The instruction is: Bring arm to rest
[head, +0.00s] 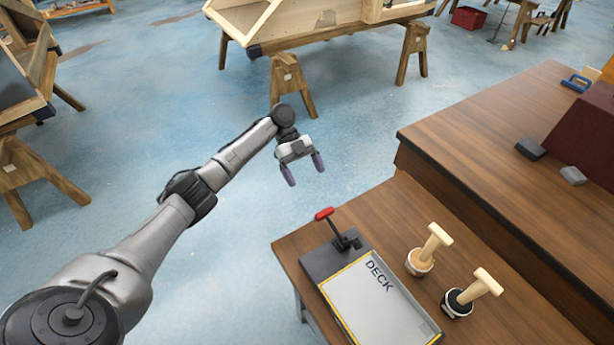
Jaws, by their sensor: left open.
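My left arm (150,240) reaches in from the lower left, stretched out over the blue floor. My left gripper (304,176) is at its end, with its two purple fingertips spread apart and nothing between them. It hangs in the open beyond the near table's left corner, apart from the table and the things on it. My right gripper does not show.
The wooden table (300,250) holds a tray marked DECK (375,300), a red-handled lever (338,228) and two wooden-handled stamps (422,260), (460,300). A higher wooden bench (480,140) stands right. Trestles (290,85) hold wooden frames behind. Floor around the gripper is clear.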

